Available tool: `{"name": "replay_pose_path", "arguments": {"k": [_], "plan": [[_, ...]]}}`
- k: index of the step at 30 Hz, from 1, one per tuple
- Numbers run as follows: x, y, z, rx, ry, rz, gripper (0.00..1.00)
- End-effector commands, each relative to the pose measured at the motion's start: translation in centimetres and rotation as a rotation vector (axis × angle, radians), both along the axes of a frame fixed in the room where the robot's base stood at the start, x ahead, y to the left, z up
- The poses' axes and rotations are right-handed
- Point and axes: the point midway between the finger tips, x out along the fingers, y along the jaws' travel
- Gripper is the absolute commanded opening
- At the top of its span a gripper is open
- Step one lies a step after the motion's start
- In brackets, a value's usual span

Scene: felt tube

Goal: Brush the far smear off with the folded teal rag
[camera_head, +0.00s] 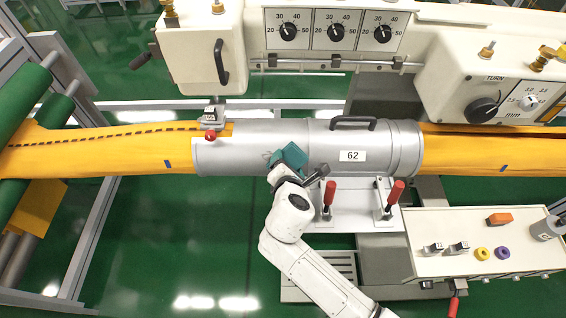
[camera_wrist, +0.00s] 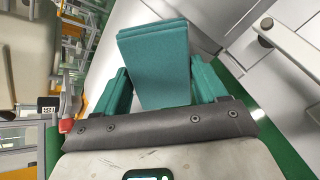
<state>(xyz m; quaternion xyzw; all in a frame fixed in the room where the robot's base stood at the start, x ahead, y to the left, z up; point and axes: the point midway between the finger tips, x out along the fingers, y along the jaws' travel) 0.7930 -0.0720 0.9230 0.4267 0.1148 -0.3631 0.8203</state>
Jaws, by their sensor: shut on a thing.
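The folded teal rag (camera_head: 291,154) is at the front side of the silver tube (camera_head: 255,138), left of its "62" label. In the wrist view the rag (camera_wrist: 155,62) is a thick flat teal block between my gripper's two fingers (camera_wrist: 160,84). In the head view my gripper (camera_head: 284,168) is shut on the rag, which overlaps the tube. I cannot tell whether the rag touches the metal. A faint grey scribble-like mark (camera_head: 267,155) shows on the tube just left of the rag. Any mark under or behind the rag is hidden.
Yellow felt (camera_head: 100,150) runs through the tube. A black handle (camera_head: 352,123) stands on top of the tube, and a red knob (camera_head: 210,135) stands at its left end. Two red-handled clamps (camera_head: 328,194) stand in front.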

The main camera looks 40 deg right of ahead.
Motion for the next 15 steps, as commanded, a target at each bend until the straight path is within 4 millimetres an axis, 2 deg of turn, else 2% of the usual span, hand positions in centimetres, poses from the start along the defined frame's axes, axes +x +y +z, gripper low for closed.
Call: {"name": "replay_pose_path", "arguments": {"k": [1,4,5,6,10,11,15], "plan": [[-0.6,-1.1,0.0,-0.005,0.009,-0.019,0.47],[-1.2,-1.9,0.0,-0.005,0.010,-0.025,0.48],[-1.3,-2.1,0.0,-0.005,0.012,-0.027,0.44],[-1.5,-2.3,-0.1,-0.006,0.013,-0.029,0.44],[-1.5,-2.6,-0.3,-0.007,0.015,-0.031,0.44],[-1.4,-2.6,-0.4,-0.006,0.016,-0.030,0.39],[-1.3,-2.3,-0.7,-0.004,0.017,-0.030,0.39]]}}
